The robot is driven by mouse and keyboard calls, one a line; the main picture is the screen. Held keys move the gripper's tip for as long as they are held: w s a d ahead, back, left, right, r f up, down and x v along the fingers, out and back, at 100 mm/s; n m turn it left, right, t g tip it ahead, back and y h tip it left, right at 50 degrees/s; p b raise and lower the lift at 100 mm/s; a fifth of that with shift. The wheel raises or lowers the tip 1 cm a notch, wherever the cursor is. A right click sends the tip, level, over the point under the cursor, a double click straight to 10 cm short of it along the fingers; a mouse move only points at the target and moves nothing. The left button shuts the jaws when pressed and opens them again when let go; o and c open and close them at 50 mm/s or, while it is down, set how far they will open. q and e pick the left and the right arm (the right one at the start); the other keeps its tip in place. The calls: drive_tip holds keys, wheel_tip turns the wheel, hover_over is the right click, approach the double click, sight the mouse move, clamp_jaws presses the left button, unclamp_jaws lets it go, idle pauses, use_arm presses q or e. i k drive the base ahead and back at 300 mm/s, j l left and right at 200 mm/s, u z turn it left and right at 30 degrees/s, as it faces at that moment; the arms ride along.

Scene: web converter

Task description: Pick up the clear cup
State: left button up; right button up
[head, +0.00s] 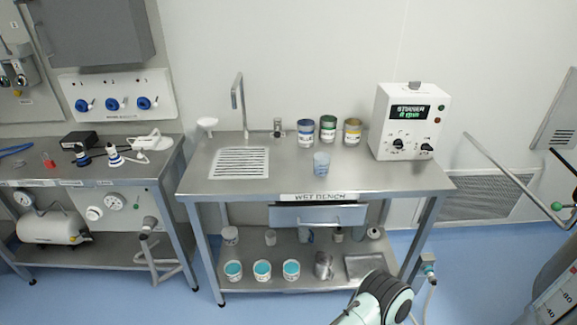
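A small clear cup with a bluish tint (321,164) stands upright on the steel wet bench (400,178), near the middle of its top. It stands just in front of several labelled cans. Nothing touches the cup from above. Neither of my grippers is in view. A white and dark rounded part, probably a link of my own arm, shows at the bottom edge, in front of the bench's lower shelf.
Blue (305,132), green (327,128) and yellow (352,132) labelled cans stand behind the cup. A stirrer box (408,122) stands to the right. A drain grate (239,162) and tap (238,92) are left. The bench's front strip is clear.

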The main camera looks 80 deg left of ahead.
sight(321, 164)
drive_tip(key=u, duration=2.35)
drive_tip(key=i, duration=0.15)
